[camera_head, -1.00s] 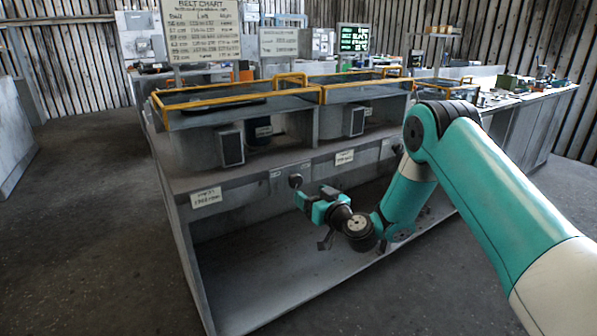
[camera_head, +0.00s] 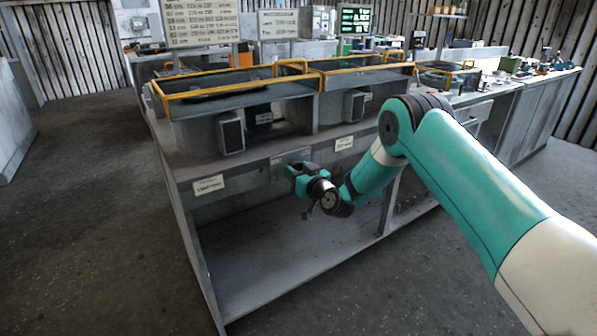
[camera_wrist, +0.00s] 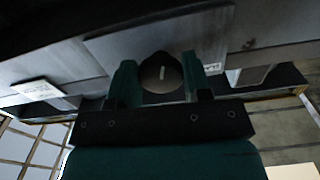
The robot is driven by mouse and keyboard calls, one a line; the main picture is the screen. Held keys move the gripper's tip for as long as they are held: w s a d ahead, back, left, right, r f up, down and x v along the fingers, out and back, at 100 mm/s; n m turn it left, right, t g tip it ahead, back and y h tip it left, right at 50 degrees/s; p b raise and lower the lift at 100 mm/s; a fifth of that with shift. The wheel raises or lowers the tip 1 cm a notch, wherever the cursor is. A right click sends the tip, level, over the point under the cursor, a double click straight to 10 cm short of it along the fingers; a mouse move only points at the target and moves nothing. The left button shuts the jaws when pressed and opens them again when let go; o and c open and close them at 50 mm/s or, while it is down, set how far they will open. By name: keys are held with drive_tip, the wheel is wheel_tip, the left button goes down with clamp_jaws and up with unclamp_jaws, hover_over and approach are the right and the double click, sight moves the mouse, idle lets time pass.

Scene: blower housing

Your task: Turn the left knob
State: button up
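Little gap shows between fingers and knob, and firm contact cannot be made out.
The grey bench (camera_head: 187,215) carries blower housings with yellow-framed covers (camera_head: 222,80). White labels (camera_head: 208,185) sit on its front panel. The lower shelf (camera_head: 270,263) is empty. Another bench (camera_head: 520,110) with tools stands to the right. Floor at left is clear.

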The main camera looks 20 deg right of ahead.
drive_tip(key=shift+c, duration=1.2)
drive_tip(key=shift+m, duration=0.3)
drive_tip(key=shift+m+b, duration=0.8)
drive_tip(key=shift+m, duration=2.6)
drive_tip(key=o, duration=0.9)
drive_tip(key=shift+a, duration=0.1)
drive_tip(key=shift+o, duration=0.2)
drive_tip(key=shift+s, duration=0.1)
